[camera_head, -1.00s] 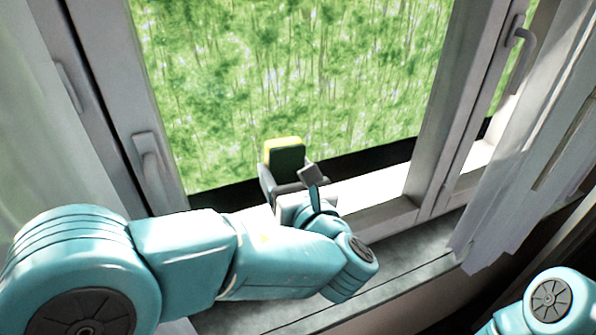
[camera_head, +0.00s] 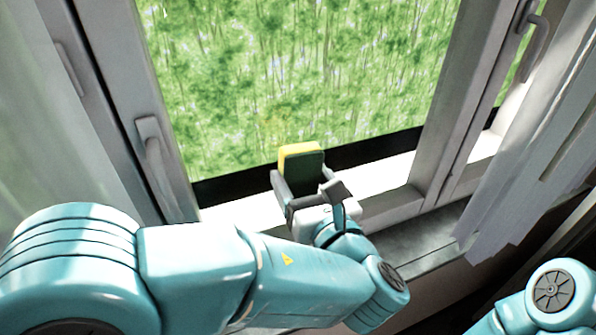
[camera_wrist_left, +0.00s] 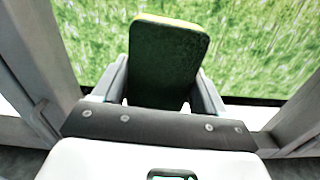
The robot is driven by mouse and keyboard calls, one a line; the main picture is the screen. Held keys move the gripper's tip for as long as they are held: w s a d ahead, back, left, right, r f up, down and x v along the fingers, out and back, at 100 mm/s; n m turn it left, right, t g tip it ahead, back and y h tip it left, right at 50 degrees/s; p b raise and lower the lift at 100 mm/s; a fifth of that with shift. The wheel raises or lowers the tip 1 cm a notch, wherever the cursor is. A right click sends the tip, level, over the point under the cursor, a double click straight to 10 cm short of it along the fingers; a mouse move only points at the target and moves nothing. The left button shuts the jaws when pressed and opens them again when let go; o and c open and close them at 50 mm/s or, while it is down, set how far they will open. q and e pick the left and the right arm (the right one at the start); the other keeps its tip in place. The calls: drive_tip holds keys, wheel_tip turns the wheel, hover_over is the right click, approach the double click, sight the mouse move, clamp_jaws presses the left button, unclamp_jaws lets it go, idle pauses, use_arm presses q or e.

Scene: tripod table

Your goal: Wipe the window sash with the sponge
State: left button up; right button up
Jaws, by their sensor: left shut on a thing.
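The sponge (camera_head: 301,167), yellow with a dark green face, stands upright between the fingers of my left gripper (camera_head: 303,182). My left gripper is shut on it. In the left wrist view the sponge (camera_wrist_left: 167,62) rises between the two grey fingers, its green face toward the camera. The window sash (camera_head: 395,193) is a pale frame around the glass; its lower rail lies behind and beside the gripper. I cannot tell whether the sponge touches the sash or the glass. My right gripper is out of view; only part of my right arm shows at the lower right.
A window handle (camera_head: 152,140) is on the left frame, and another handle (camera_head: 533,40) is at the upper right. A pale curtain (camera_head: 520,170) hangs at the right, and a sheer one (camera_head: 35,140) at the left. A grey sill (camera_head: 425,245) runs below the window.

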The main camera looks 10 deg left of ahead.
use_arm(q)
drive_tip(key=shift+s+d, duration=0.15)
drive_tip(key=shift+v, duration=1.45)
